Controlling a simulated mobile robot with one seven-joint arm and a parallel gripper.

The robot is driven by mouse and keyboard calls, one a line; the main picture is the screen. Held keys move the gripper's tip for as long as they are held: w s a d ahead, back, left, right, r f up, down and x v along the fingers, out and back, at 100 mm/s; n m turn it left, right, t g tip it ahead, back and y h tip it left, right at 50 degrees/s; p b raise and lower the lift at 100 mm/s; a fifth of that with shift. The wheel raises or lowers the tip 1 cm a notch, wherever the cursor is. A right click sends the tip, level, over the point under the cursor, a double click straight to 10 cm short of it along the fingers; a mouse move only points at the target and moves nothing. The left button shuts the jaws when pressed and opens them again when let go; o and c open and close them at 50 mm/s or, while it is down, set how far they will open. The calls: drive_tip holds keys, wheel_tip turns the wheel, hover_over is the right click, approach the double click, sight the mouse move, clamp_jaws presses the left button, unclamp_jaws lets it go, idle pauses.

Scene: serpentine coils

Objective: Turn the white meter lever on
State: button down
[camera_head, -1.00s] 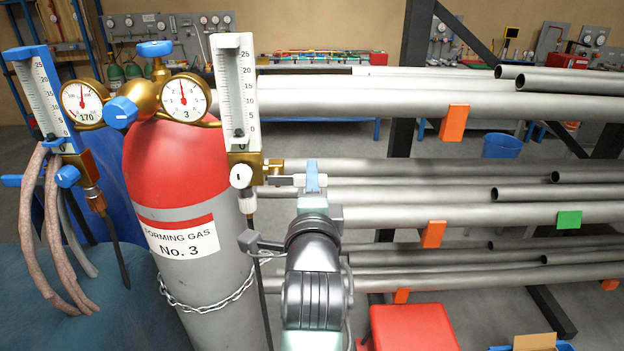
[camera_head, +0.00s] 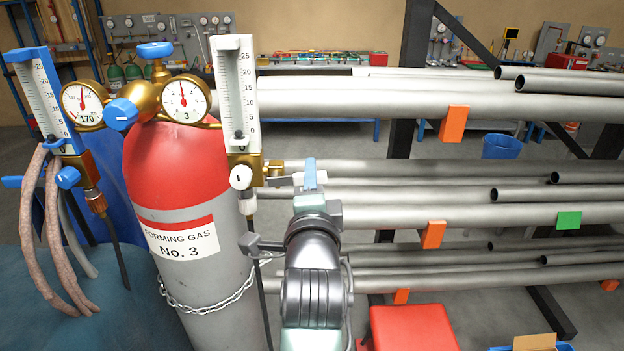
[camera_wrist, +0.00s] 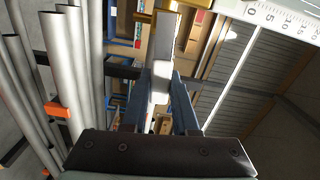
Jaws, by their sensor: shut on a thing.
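The white meter (camera_head: 235,95) stands upright at the right of the red and grey gas cylinder (camera_head: 195,285), on a brass block. Its white lever (camera_head: 283,181) sticks out to the right below a brass fitting, roughly level. My gripper (camera_head: 310,178) with blue fingers is at the lever's outer end. In the wrist view the pale lever (camera_wrist: 164,50) runs in between the blue fingers of my gripper (camera_wrist: 161,100), which are shut on it. My fingers partly hide the lever's end in the head view.
Steel pipes (camera_head: 430,214) on a rack lie just behind and right of my gripper. A second meter with a blue frame (camera_head: 42,95), hoses and two round gauges are to the left. A red box (camera_head: 412,328) is low at the right.

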sight(279, 177)
drive_tip(key=r+n, duration=0.1)
drive_tip(key=n, duration=0.1)
drive_tip(key=r+n, duration=0.1)
drive_tip(key=n, duration=0.1)
drive_tip(key=shift+a+r+p, duration=0.1)
drive_tip(key=shift+a+p, duration=0.2)
drive_tip(key=shift+a, duration=0.05)
drive_tip(key=n, duration=0.1)
drive_tip(key=a+r+n, duration=0.1)
drive_tip(key=n, duration=0.1)
drive_tip(key=r+n, duration=0.1)
drive_tip(key=n, duration=0.1)
drive_tip(key=shift+a, duration=0.25)
drive_tip(key=n, duration=0.1)
drive_tip(key=a+n, duration=0.1)
drive_tip(key=n, duration=0.1)
drive_tip(key=shift+a+r, duration=0.25)
drive_tip(key=shift+r, duration=0.1)
drive_tip(key=shift+a+r+n, duration=0.1)
drive_tip(key=shift+a+n, duration=0.25)
drive_tip(key=shift+n, duration=0.45)
drive_tip(key=shift+a+r+n, duration=0.1)
drive_tip(key=shift+a+n, duration=0.25)
drive_tip(key=shift+n, duration=0.45)
drive_tip(key=shift+a, duration=0.1)
drive_tip(key=c, duration=0.7)
unclamp_jaws()
drive_tip(key=shift+r, duration=0.15)
